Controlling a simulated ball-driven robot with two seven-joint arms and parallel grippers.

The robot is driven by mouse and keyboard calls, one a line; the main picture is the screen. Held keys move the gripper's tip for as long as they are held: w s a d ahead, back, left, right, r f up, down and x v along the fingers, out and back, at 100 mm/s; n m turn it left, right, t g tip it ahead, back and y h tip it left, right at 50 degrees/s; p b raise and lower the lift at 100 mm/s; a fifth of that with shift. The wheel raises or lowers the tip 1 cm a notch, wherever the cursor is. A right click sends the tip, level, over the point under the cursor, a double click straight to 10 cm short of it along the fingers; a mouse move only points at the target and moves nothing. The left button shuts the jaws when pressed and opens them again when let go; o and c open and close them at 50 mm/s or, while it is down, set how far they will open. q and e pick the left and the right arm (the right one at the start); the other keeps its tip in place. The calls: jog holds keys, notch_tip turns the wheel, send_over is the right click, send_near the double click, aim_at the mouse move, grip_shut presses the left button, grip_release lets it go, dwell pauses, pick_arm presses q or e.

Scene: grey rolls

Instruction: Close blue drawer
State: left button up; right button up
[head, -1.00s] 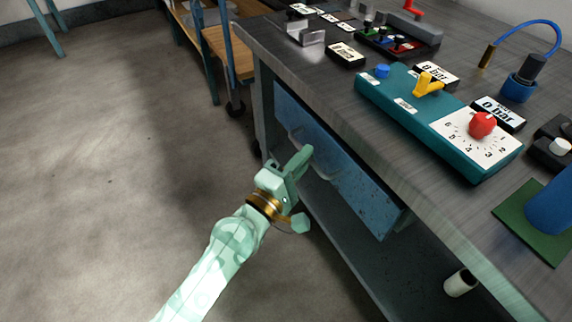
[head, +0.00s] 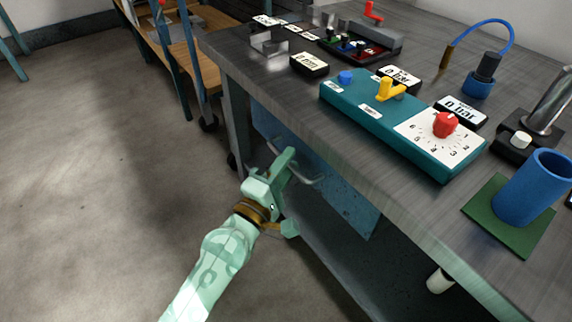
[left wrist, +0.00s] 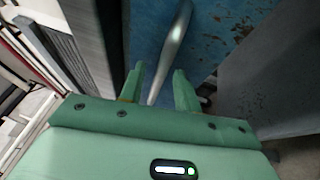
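The blue drawer (head: 345,197) is under the near edge of the workbench top, its front worn and speckled. Its curved metal handle (head: 304,180) shows on the front. The blue front (left wrist: 225,30) and the handle (left wrist: 176,42) also show in the left wrist view. My left gripper (head: 293,192) is at the drawer front, by the handle. Its fingers are apart, and in the left wrist view the handle shows between and beyond them (left wrist: 160,75). I cannot tell whether they touch it. How far the drawer stands out is hard to tell. My right gripper is out of view.
The workbench top (head: 290,105) overhangs the drawer. It bears a teal control box (head: 400,130) with a red knob, and a blue cup (head: 528,190) on a green plate. A lower shelf (head: 330,250) lies below the drawer. The floor at left (head: 80,200) is clear.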

pick_arm(q)
jog(key=b+v, duration=0.2)
jog(key=v, duration=1.4)
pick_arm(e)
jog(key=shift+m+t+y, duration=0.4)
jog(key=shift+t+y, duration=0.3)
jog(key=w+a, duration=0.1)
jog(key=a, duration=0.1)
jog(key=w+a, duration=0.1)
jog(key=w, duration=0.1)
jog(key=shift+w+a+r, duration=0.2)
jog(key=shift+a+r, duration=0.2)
pick_arm(q)
jog(key=shift+a, duration=0.15)
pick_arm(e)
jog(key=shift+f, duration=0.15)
pick_arm(q)
jog(key=shift+s+f, duration=0.1)
